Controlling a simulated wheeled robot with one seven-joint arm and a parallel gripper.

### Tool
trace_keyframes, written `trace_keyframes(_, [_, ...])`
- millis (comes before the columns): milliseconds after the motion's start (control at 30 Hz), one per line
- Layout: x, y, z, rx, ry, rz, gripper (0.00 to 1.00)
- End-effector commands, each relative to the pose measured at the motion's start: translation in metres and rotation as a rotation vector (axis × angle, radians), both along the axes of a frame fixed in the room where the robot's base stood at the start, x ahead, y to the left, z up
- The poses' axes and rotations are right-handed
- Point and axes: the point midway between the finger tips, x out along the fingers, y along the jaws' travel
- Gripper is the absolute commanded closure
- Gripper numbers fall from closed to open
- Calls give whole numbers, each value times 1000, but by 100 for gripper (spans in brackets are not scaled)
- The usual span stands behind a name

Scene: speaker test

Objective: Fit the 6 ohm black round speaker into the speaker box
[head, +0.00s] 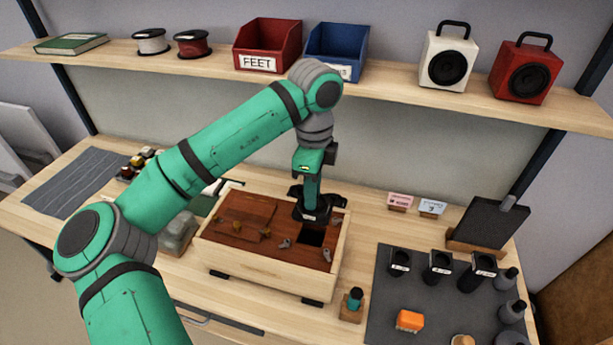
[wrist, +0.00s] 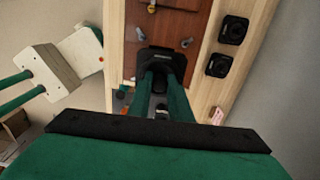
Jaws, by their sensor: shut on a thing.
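A light wooden box (head: 222,257) with a red-brown top panel stands mid-bench; it also shows in the wrist view (wrist: 115,62). I take it for the speaker box. My gripper (head: 311,208) points down over the far right part of the box, shut on a black piece with a white label (wrist: 158,62). The label is too small to read, so I cannot tell its ohm value. Whether the piece touches the panel is unclear. The fingers hide part of it.
Small metal bits (head: 285,244) lie on the panel. A green-topped piece (head: 354,300) stands right of the box. The shelf above carries bins and speakers.

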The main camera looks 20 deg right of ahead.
Motion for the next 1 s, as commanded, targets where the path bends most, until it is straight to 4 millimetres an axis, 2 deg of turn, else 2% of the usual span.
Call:
trace_keyframes(233, [-1, -2, -9, 0, 0, -10, 100])
trace_keyframes(700, [-2, -4, -49, -1, 2, -11, 100])
trace_keyframes(1000, [-1, -2, -61, -1, 1, -8, 100])
